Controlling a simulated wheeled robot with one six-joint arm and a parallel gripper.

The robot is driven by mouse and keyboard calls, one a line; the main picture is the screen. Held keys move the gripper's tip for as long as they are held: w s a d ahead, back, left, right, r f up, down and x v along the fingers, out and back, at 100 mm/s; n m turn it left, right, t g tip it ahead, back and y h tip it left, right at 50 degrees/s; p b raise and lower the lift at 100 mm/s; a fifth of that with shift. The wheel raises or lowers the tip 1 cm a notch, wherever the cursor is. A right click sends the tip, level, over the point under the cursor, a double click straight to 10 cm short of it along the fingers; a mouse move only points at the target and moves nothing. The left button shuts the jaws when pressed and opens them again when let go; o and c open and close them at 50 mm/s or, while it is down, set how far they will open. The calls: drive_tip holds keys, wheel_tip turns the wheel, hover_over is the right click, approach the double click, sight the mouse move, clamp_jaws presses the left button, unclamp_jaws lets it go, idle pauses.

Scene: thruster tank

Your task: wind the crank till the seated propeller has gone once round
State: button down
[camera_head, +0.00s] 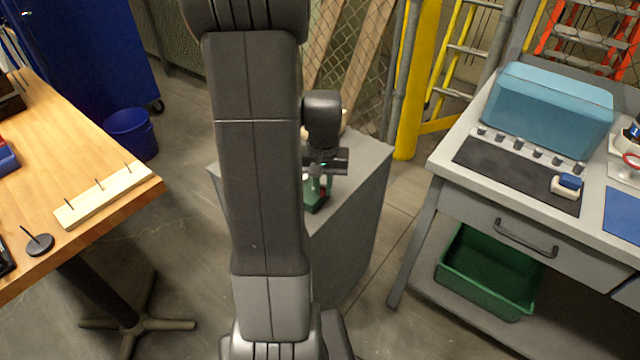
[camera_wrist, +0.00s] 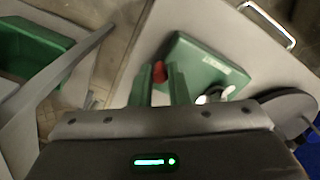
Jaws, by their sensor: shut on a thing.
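My gripper (camera_wrist: 161,84) is shut on the red knob (camera_wrist: 159,71) of the crank, with one green finger on each side of it. In the wrist view the green base (camera_wrist: 208,62) of the crank stand lies just beyond the fingers. A small white and dark part (camera_wrist: 214,95) shows beside the right finger, partly hidden by my gripper; I cannot tell whether it is the propeller. In the head view my arm covers much of the grey cabinet top, and only part of the green stand (camera_head: 316,194) shows below my wrist. The propeller's angle cannot be made out.
The grey cabinet (camera_head: 350,225) stands between a wooden table (camera_head: 95,125) at left, with a pegged board (camera_head: 102,196), and a grey workbench (camera_head: 470,190) at right. That bench holds a blue case (camera_head: 550,108); a green bin (camera_head: 490,270) sits below. Floor shows between them.

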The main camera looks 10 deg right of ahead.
drive_tip(key=n, duration=0.2)
drive_tip(key=d+n, duration=0.1)
drive_tip(key=n, duration=0.1)
drive_tip(key=w+n, duration=0.1)
drive_tip(key=n, duration=0.1)
drive_tip(key=shift+w+d+r+p, duration=0.1)
drive_tip(key=shift+d+p, duration=0.05)
drive_tip(key=shift+p, duration=0.25)
drive_tip(key=n, duration=0.3)
drive_tip(key=w+n, duration=0.1)
drive_tip(key=n, duration=0.1)
drive_tip(key=shift+w+d+n+p, duration=0.2)
drive_tip(key=shift+n+p, duration=0.1)
drive_tip(key=shift+n, duration=0.1)
drive_tip(key=n, duration=0.2)
drive_tip(key=w+n, duration=0.1)
drive_tip(key=n, duration=0.1)
drive_tip(key=shift+w+n, duration=0.1)
drive_tip(key=shift+n, duration=0.2)
drive_tip(key=n, duration=0.3)
drive_tip(key=w+n, duration=0.1)
drive_tip(key=shift+a+n+p, duration=0.3)
drive_tip(key=shift+a+n, duration=0.1)
drive_tip(key=c, duration=1.4)
unclamp_jaws()
